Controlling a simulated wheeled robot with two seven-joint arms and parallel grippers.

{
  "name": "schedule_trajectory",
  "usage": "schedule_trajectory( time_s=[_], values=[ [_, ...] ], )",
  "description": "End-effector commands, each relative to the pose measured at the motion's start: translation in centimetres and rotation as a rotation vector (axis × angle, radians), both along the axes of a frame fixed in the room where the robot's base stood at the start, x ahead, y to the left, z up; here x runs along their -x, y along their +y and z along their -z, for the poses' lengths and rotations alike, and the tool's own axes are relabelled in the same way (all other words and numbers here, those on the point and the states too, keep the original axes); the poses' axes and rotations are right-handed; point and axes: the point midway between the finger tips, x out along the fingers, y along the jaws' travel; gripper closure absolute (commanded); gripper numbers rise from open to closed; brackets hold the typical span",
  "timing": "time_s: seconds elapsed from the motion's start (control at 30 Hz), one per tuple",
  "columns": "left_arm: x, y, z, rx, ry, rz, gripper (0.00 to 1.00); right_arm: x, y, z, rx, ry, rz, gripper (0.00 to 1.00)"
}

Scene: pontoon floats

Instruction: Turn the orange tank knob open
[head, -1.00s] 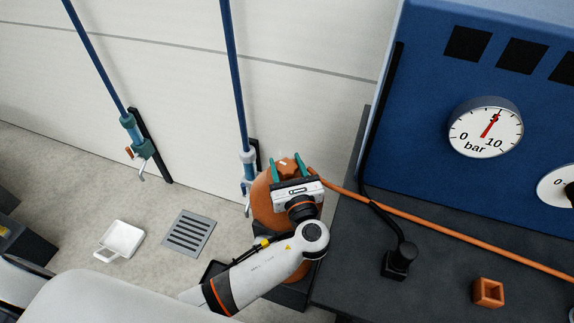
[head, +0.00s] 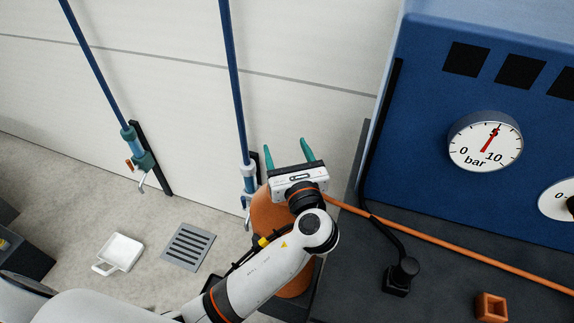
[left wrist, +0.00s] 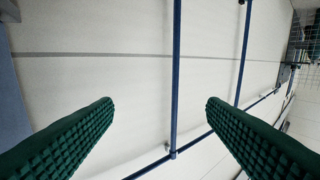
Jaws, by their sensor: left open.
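The orange tank (head: 268,218) stands on the floor against the wall, left of the dark bench, partly covered by my left arm. Its knob does not show in the head view; my gripper body covers the tank's top. My left gripper (head: 288,150) is open and empty, with its green fingers pointing up the picture in front of the white wall. In the left wrist view the two green fingers (left wrist: 160,105) are wide apart. Only wall and blue pipes show between them, with neither tank nor knob in sight. My right gripper is not in view.
A blue cabinet with a pressure gauge (head: 485,141) stands on the dark bench (head: 435,275) at right. An orange hose (head: 430,235) crosses the bench. An orange block (head: 491,307) lies there. A blue pipe (head: 235,90) runs up behind the tank. A white scoop (head: 120,252) and a floor drain (head: 188,247) lie left.

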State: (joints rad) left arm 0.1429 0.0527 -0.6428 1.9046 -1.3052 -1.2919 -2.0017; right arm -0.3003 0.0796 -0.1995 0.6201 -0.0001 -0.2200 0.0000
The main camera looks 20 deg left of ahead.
Motion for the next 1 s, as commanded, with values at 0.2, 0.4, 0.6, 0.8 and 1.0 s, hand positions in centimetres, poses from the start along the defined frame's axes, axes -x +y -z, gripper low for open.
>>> schedule_trajectory(
  time_s=[0.2, 0.4, 0.6, 0.8, 1.0],
  values=[
    [0.0, 0.0, -0.8, 0.001, 0.001, -0.001, 0.34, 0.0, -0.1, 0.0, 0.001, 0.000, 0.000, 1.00],
    [0.0, 0.0, -0.8, 0.001, 0.000, -0.001, 0.34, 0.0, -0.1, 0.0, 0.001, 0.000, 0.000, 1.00],
    [1.7, 1.9, 2.7, 0.278, 0.004, -0.033, 0.34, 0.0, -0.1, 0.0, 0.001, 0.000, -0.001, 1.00],
    [8.0, 5.3, 10.9, 1.033, -0.045, -0.277, 0.34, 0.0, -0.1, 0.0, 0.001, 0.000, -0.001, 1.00],
    [14.6, 6.3, 16.1, 1.604, -0.158, -0.659, 0.34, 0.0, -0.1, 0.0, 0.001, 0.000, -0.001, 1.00]
  ],
)
